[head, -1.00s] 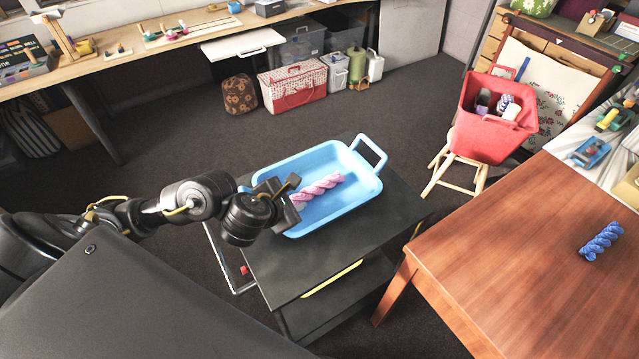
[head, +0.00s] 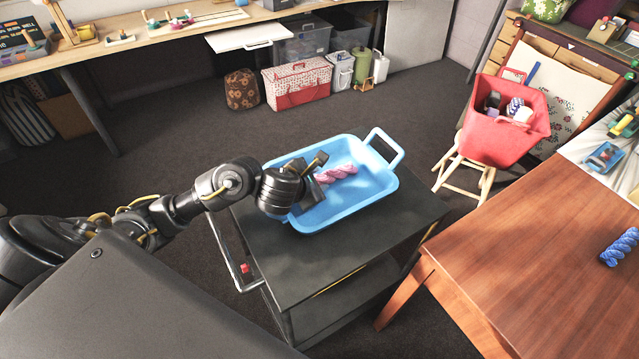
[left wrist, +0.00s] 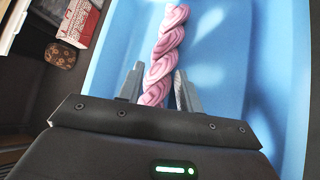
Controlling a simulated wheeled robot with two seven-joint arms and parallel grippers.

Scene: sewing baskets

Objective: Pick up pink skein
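The pink skein (head: 338,173) is a twisted bundle lying in the light-blue tray (head: 352,213), which rests on a dark cart. My left gripper (head: 317,179) is low in the tray, over the near end of the skein. In the left wrist view the skein (left wrist: 166,50) runs lengthwise up the picture, and its near end lies between the two fingers (left wrist: 160,80). The fingers are apart, with a small gap showing on the left side of the skein. The lowest part of the skein is hidden behind the gripper body. My right gripper is not in view.
The tray has raised walls and a handle (head: 388,147) at its far right. The cart top (head: 290,255) is bare in front. A wooden table (head: 520,260) with a blue skein (head: 620,247) stands at the right. A red basket (head: 500,140) sits on a stool behind.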

